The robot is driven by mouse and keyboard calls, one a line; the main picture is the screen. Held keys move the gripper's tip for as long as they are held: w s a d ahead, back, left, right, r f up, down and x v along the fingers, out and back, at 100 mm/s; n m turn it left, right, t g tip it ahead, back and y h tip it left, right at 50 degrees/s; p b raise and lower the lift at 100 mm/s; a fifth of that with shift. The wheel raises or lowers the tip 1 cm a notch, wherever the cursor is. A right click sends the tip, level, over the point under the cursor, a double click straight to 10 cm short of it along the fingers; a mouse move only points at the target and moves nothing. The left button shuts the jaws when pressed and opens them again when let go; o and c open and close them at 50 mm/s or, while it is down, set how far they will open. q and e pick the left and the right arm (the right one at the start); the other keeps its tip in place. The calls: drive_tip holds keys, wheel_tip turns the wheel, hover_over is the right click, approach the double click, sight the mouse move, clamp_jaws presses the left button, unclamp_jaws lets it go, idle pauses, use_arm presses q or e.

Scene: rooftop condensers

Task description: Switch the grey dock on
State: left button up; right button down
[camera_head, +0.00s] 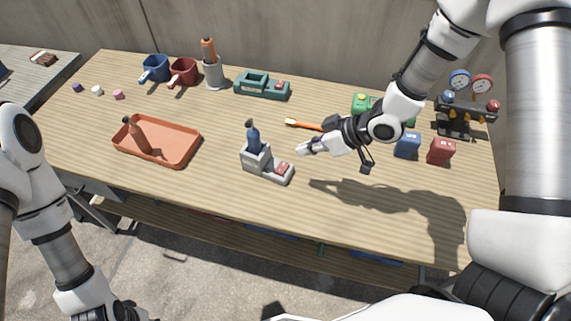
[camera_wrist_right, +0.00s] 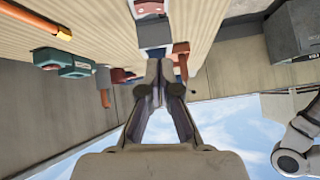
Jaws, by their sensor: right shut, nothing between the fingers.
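The grey dock (camera_head: 257,162) stands upright near the middle of the table, with a dark blue handled tool (camera_head: 253,137) standing in its taller left part. A red switch (camera_head: 283,168) sits on its lower right part; its on or off position is too small to tell. In the right wrist view the dock (camera_wrist_right: 154,32) is at the top, ahead of the fingers. My right gripper (camera_head: 303,149) is shut and empty, just right of the dock and above the table, apart from it.
An orange tray (camera_head: 180,150) with a brown bottle stands left of the dock. A green dock (camera_head: 250,88) and grey holder (camera_head: 213,75) are behind. An orange-handled tool (camera_head: 305,125), blue block (camera_head: 407,145) and red block (camera_head: 441,151) lie around my right arm. The front right is clear.

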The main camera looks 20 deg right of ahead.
hover_over(277, 171)
drive_tip(key=d, duration=0.2)
drive_tip(key=f, duration=0.5)
drive_tip(key=shift+s+a+f+p, duration=0.1)
drive_tip(key=shift+s+p, duration=0.25)
drive_tip(key=shift+s, duration=0.05)
wheel_tip(277, 171, down, 3)
drive_tip(key=shift+s+r, duration=0.1)
drive_tip(key=shift+s, duration=0.05)
drive_tip(key=shift+f+p, duration=0.3)
drive_tip(key=shift+f, duration=0.15)
drive_tip(key=shift+s+f+b, duration=0.1)
drive_tip(key=shift+f+b, duration=0.2)
drive_tip(key=shift+f, duration=0.05)
drive_tip(key=shift+r, duration=0.1)
